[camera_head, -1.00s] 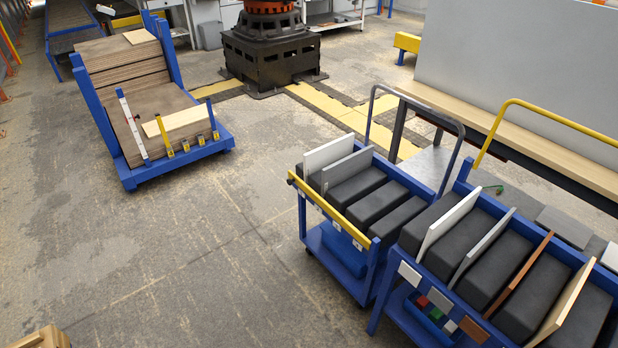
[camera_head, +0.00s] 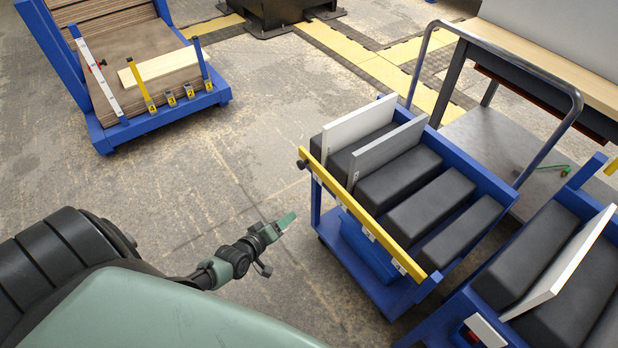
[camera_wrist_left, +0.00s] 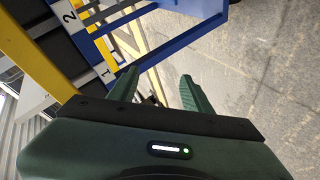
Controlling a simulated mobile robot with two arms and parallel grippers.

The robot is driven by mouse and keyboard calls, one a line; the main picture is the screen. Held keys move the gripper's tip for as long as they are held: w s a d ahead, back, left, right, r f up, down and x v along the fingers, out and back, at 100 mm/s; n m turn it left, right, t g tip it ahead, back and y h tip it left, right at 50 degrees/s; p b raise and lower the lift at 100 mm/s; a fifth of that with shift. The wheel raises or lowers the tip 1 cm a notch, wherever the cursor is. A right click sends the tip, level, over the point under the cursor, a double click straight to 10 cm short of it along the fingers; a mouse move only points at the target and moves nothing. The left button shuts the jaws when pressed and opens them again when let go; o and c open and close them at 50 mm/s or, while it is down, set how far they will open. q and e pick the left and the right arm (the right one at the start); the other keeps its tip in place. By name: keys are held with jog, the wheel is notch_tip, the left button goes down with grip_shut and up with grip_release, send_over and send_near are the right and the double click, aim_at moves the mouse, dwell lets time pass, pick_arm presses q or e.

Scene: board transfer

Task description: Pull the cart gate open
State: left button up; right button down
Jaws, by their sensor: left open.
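The cart (camera_head: 440,142) is blue, with dark padded slots, and stands right of centre. Its gate is a yellow bar (camera_head: 362,210) across the near left side, with a dark knob at its far end. A white board (camera_head: 352,132) and a grey board (camera_head: 388,152) stand in the slots behind the bar. My left gripper (camera_head: 284,222) is open and empty, left of the bar and apart from it. In the left wrist view its two green fingers (camera_wrist_left: 158,92) are spread; the yellow bar (camera_wrist_left: 62,68) and labels 1 and 2 show to the left. My right gripper is not in view.
A second blue cart (camera_head: 455,305) with dark pads and a white board stands close at the lower right. A blue trolley (camera_head: 165,128) with stacked sheets is at the upper left. A workbench (camera_head: 560,75) stands behind the carts. Floor left of the cart is clear.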

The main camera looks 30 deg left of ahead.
aim_at(306, 159)
pick_arm(q)
jog(key=w+r+n+t+b, duration=0.1)
jog(key=w+r+n+b, duration=0.1)
jog(key=r, duration=0.2)
jog(key=w+a+r+n+t+b, duration=0.1)
jog(key=w+r+n+t+b, duration=0.1)
jog(key=w+r, duration=0.1)
jog(key=w+r+n+t+b, duration=0.2)
jog(key=w+r, duration=0.1)
jog(key=r, duration=0.2)
jog(key=shift+w+a+n+b, duration=0.2)
jog(key=shift+a+n+b, duration=0.1)
jog(key=shift+n, duration=0.1)
jog(key=w, duration=0.3)
jog(key=w+b, duration=0.1)
jog(key=w, duration=0.2)
jog(key=shift+w+r, duration=0.2)
jog(key=shift+w, duration=0.7)
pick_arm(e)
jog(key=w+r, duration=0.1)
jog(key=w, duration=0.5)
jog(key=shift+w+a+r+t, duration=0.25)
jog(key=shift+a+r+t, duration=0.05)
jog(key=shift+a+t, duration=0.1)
pick_arm(q)
jog(key=shift+c, duration=0.3)
grip_shut()
jog(key=shift+s, duration=0.1)
